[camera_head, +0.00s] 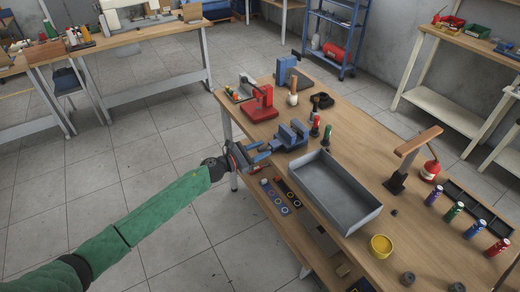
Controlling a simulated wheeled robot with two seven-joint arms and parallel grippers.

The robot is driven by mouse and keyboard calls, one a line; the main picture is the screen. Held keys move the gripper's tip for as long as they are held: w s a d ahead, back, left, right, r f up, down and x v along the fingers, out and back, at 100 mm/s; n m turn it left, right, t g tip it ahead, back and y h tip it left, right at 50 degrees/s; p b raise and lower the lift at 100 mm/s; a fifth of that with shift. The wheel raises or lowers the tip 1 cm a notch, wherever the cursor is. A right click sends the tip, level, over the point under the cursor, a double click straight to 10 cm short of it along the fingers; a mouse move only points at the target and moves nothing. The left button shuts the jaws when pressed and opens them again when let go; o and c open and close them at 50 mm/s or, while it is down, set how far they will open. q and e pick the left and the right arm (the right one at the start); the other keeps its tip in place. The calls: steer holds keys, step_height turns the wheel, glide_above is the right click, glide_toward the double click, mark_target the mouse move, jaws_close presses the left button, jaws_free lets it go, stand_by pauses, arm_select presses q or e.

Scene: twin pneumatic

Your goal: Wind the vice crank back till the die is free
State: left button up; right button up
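The blue vice (291,136) stands at the near-left edge of the wooden workbench. Its crank and the die are too small or hidden to make out. My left arm comes in from the lower left. My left gripper (264,151) is just left of the vice, off the bench edge, pointing at the vice's near side. Its two fingers show apart, with nothing clearly between them. I cannot tell whether it touches the crank. My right gripper is not in view.
A grey metal tray (363,222) lies right of the vice. Red and green bottles (327,134) stand close beside the vice. A red press (261,104) and a blue machine (288,74) stand behind. A yellow tin (380,246) sits at the front. Floor left of the bench is clear.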

arm_select(q)
jaws_close()
steer(key=shift+n, duration=0.3)
stand_by(0.3)
